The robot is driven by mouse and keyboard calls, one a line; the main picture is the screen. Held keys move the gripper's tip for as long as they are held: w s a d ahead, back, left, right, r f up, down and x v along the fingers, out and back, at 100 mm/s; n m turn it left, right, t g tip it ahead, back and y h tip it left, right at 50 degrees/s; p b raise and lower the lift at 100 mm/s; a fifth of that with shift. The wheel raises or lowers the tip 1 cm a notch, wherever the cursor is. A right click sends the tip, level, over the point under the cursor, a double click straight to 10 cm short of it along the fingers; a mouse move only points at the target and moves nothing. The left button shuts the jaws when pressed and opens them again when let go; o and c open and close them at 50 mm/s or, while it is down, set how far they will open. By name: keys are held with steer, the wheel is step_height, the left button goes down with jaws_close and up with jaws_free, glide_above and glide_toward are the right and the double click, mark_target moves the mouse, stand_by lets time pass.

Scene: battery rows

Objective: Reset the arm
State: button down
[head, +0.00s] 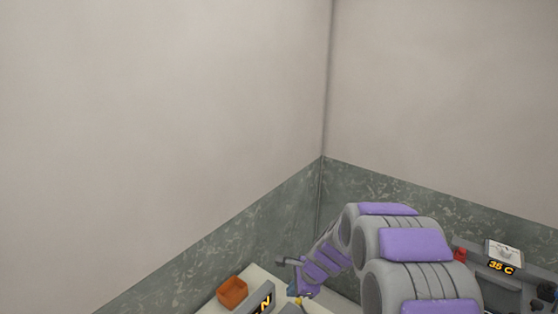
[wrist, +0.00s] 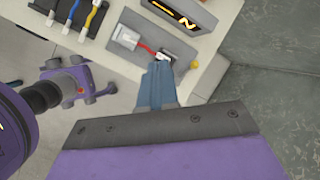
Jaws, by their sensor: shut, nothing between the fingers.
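My arm (head: 385,245), grey with purple pads, reaches from the lower right of the head view out over a pale worktop (head: 262,277). In the wrist view, my gripper (wrist: 160,68) shows as blue-grey fingers close together, with nothing held between them. The fingertips point toward the worktop (wrist: 228,12), beside a grey panel (wrist: 128,58) carrying a white block (wrist: 126,38) with a red lead (wrist: 146,47). I cannot tell the gap between the fingertips and the panel. In the head view, the gripper is small and partly hidden by the arm.
An orange box (head: 232,291) and a dark display with a yellow sign (head: 264,303) stand on the worktop. A 35 C readout (head: 501,268) and a red knob (head: 460,254) lie at right. Walls meet in a corner behind. Blue and yellow leads (wrist: 95,18) show upper left.

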steer(key=s+d+n+g+h+b, duration=0.1)
steer(key=s+d+n+b, duration=0.2)
steer(key=s, duration=0.9)
steer(key=s+d+n+g+h+b, duration=0.1)
steer(key=s+n+b, duration=0.4)
steer(key=s, duration=0.8)
steer(key=s+d+r+n+g+h+b, duration=0.1)
steer(key=s+d+n+b, duration=0.3)
steer(key=s+n, duration=0.5)
steer(key=s+d+g+h, duration=0.1)
steer(key=s+d, duration=0.1)
steer(key=s, duration=0.2)
steer(key=shift+s+b, duration=0.25)
steer(key=shift+b, duration=0.05)
